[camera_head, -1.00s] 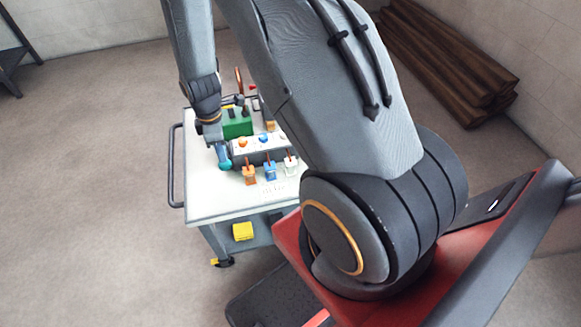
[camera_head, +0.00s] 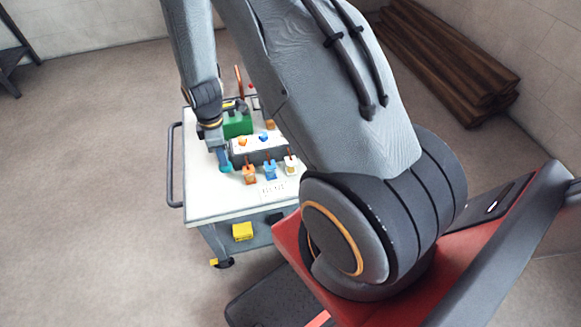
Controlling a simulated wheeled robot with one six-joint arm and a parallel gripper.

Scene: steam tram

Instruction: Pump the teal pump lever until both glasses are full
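A teal part (camera_head: 225,160), which looks like the pump lever, stands on the white-topped cart (camera_head: 205,195) left of the grey control box. My gripper (camera_head: 218,146) is right at its upper end, at the cart's left side. The fingers are small and dark here, so I cannot tell whether they are shut on it. No glasses can be made out; my arm covers the right part of the cart top.
A grey box (camera_head: 258,153) carries orange, blue and white levers or taps at its front. A green block (camera_head: 237,123) stands behind it. A yellow box (camera_head: 242,231) hangs on the cart's front. Dark beams (camera_head: 450,65) lie by the wall.

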